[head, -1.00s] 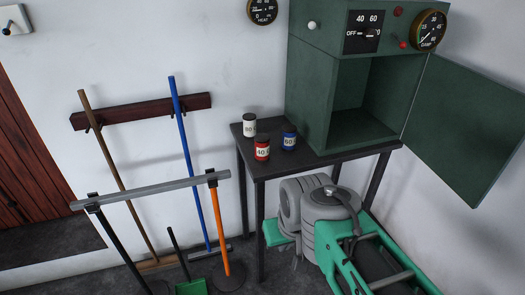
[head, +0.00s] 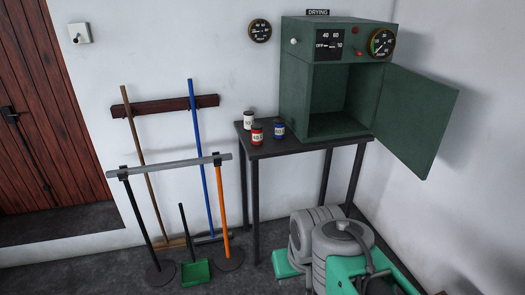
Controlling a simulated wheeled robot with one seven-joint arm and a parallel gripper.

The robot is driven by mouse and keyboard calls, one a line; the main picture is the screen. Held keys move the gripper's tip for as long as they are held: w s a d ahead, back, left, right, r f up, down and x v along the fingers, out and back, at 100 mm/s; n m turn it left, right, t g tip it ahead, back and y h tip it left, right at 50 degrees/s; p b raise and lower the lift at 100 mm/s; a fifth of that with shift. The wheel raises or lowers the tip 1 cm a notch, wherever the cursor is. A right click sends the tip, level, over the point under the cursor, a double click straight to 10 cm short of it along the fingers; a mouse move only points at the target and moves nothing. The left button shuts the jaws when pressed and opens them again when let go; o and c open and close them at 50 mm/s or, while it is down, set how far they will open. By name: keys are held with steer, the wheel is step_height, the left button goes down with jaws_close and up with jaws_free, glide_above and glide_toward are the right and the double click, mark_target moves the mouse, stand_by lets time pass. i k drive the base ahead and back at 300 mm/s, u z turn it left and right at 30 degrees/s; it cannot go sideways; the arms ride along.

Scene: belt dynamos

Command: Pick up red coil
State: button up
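The red coil (head: 257,134) is a small red cylinder with a white label marked 40. It stands upright on the left part of the dark table (head: 300,149), near its front edge. A white coil (head: 248,120) stands just behind it to the left. My arm's grey and green links show at the bottom right, below and in front of the table. My gripper is not in view, so its state is hidden.
A green drying cabinet (head: 290,95) with its door (head: 418,122) swung open to the right stands on the table. Its inside looks empty. A rack (head: 170,169) with brooms and a green dustpan (head: 195,272) stands left of the table. A wooden door (head: 40,120) is at far left.

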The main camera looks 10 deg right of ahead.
mark_target(257, 129)
steer(key=u, duration=1.15)
steer(key=i, duration=1.1)
steer(key=z, duration=0.4)
steer(key=i, duration=0.7)
steer(key=z, duration=0.65)
steer(key=i, duration=0.5)
